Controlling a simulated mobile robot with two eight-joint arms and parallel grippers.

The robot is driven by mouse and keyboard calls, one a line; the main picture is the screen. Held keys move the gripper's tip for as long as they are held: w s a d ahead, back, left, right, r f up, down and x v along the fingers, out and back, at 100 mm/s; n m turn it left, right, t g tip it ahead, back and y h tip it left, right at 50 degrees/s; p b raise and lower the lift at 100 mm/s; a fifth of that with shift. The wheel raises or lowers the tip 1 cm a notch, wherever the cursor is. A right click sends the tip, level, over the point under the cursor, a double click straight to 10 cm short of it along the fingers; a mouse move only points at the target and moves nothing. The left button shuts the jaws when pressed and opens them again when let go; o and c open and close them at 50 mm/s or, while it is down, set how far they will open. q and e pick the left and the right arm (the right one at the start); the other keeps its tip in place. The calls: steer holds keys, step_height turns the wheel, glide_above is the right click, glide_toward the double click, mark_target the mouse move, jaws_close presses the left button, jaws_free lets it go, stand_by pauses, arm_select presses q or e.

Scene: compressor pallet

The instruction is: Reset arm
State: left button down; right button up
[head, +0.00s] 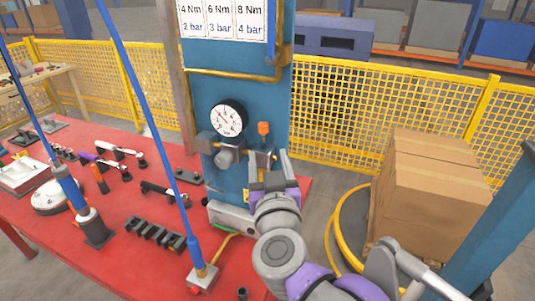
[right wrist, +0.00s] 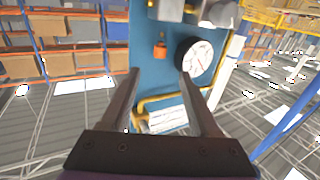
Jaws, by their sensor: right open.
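In the right wrist view the open fingers (right wrist: 160,75) point at the panel, which appears upside down, with the orange handle (right wrist: 160,50) beyond the gap. A round white gauge (head: 227,119) is left of the valve; it also shows in the wrist view (right wrist: 194,58). My left gripper is not in view.
A red workbench (head: 130,235) holds several tools, a black slotted rack (head: 155,236) and a round white device (head: 55,196). A cardboard box (head: 425,190) stands at right. Yellow fencing (head: 345,120) runs behind.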

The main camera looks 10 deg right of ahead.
steer(key=s+a+f+n+g+y+p, duration=0.1)
steer(key=s+f+n+g+y+p, duration=0.2)
steer(key=f, duration=0.5)
steer(key=s+a+f+n+g+y, duration=0.1)
steer(key=s+f+g+y, duration=0.25)
steer(key=f, duration=0.45)
steer(key=s+d+f+m+g+h+p, duration=0.1)
steer(key=s+d+f+m+g+h, duration=0.2)
steer(key=s+d+f+g, duration=0.3)
steer(key=s+d+f+h, duration=0.1)
steer(key=s+d+f, duration=0.2)
steer(key=s+f, duration=0.3)
steer(key=shift+s+d+f, duration=0.15)
steer(key=shift+s+f, duration=0.1)
steer(key=shift+f, duration=0.5)
